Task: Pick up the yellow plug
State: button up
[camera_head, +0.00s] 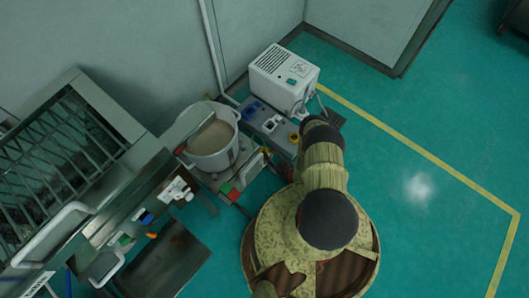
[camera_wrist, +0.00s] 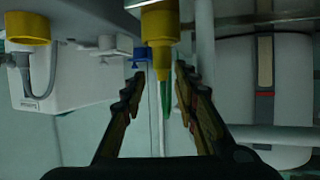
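The yellow plug (camera_wrist: 160,38) shows in the wrist view as a stepped yellow body that narrows to a tip, at the upper middle. Its narrow end points down the picture into the gap between the fingertips of my gripper (camera_wrist: 157,88). The fingers are spread, and a gap shows on both sides of the plug's tip. In the head view a small yellow part (camera_head: 294,138) sits on the grey bench right beside my arm. I cannot tell whether it is the same piece. My gripper is hidden behind my arm there.
A second yellow round part (camera_wrist: 28,27) and a blue part (camera_wrist: 140,54) show in the wrist view. Open green floor (camera_head: 420,190) lies right.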

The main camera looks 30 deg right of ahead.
aim_at(265, 149)
jog(key=b+x, duration=0.1)
jog(key=x, duration=0.1)
jog(key=f+b+x, duration=0.1)
jog(key=x, duration=0.2)
jog(key=shift+a+b, duration=0.25)
jog(key=shift+b, duration=0.1)
jog(key=shift+w+f, duration=0.1)
jog(key=shift+w, duration=0.3)
jog(key=shift+c, duration=1)
grip_shut()
